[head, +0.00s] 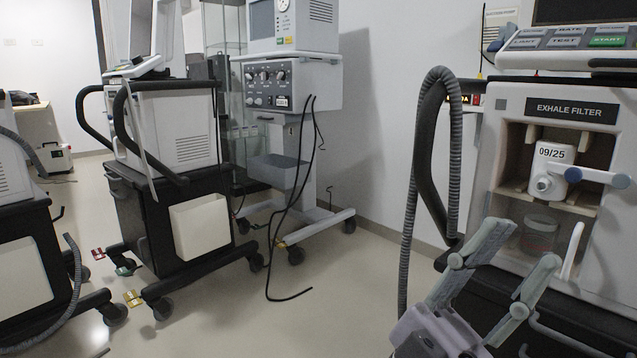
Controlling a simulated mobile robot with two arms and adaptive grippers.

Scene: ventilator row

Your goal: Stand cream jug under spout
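I cannot make out a cream jug for certain. A clear cup-like vessel (538,233) with a reddish band stands in the lower recess of the ventilator at the right, below the shelf. Above it, a white filter unit (553,168) marked 09/25 sits in the upper recess; a short round nozzle (543,185) on it faces out. I cannot tell whether this is the spout. My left gripper (527,244) is at the lower right, in front of the recess. Its two fingers are spread with nothing seen between them. My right gripper is not in view.
The ventilator (505,104) labelled EXHALE FILTER has a blue-grey lever (598,177) sticking out right. A ribbed hose (408,215) hangs at its left. A wheeled ventilator cart (150,205) and a grey machine (290,85) stand further left. Floor between is mostly clear, with a black cable.

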